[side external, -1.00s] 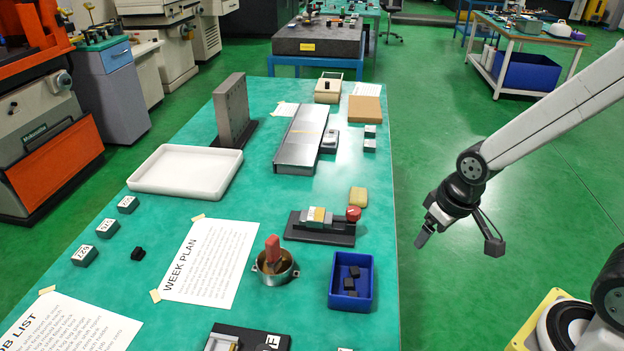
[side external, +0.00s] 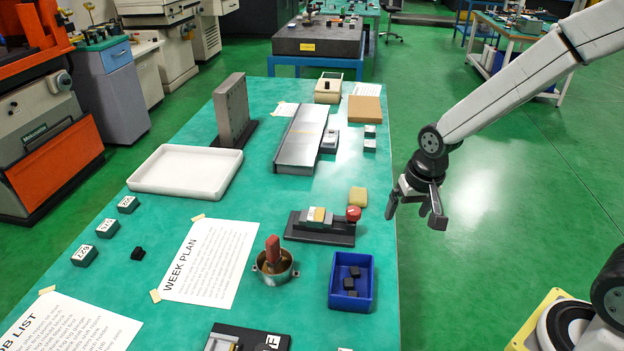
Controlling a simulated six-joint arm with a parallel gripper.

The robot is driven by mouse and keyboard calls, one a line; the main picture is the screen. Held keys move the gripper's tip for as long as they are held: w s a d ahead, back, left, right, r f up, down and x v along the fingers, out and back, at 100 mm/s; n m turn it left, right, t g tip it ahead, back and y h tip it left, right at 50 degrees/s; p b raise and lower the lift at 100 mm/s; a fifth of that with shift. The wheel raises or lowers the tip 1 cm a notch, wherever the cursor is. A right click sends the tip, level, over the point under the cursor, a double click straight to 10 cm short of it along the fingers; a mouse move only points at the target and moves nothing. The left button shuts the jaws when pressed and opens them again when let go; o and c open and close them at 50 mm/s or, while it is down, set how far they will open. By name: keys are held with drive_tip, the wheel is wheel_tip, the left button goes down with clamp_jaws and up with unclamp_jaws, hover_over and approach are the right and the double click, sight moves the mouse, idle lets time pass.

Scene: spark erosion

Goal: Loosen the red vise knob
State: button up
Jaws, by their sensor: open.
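The red vise knob (side external: 353,213) sits at the right end of a small vise (side external: 320,228) near the right edge of the green table. The vise has a dark base and grey jaws with a small yellowish piece between them. My gripper (side external: 414,219) hangs to the right of the knob, just past the table's edge. Its dark fingers are spread, with nothing between them. The gripper and the knob are apart.
A blue bin (side external: 351,281) with dark blocks stands in front of the vise. A metal cup (side external: 274,271) with a reddish piece is to its left. A yellow block (side external: 358,196) lies just behind the knob. A white tray (side external: 185,171) is further left.

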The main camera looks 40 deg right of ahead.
drive_tip(key=w+d+f+m+g, duration=0.1)
drive_tip(key=w+d+f+m, duration=0.1)
drive_tip(key=w+m, duration=0.75)
drive_tip(key=m, duration=0.7)
hover_over(354, 210)
drive_tip(key=f, duration=0.3)
drive_tip(key=shift+s+a+f+g, duration=0.1)
drive_tip(key=shift+s+f+g, duration=0.25)
drive_tip(key=shift+g, duration=0.05)
drive_tip(key=shift+w+f+m, duration=0.25)
drive_tip(key=shift+w+m, duration=0.15)
drive_tip(key=shift+m, duration=0.05)
drive_tip(key=shift+f, duration=3.9)
clamp_jaws()
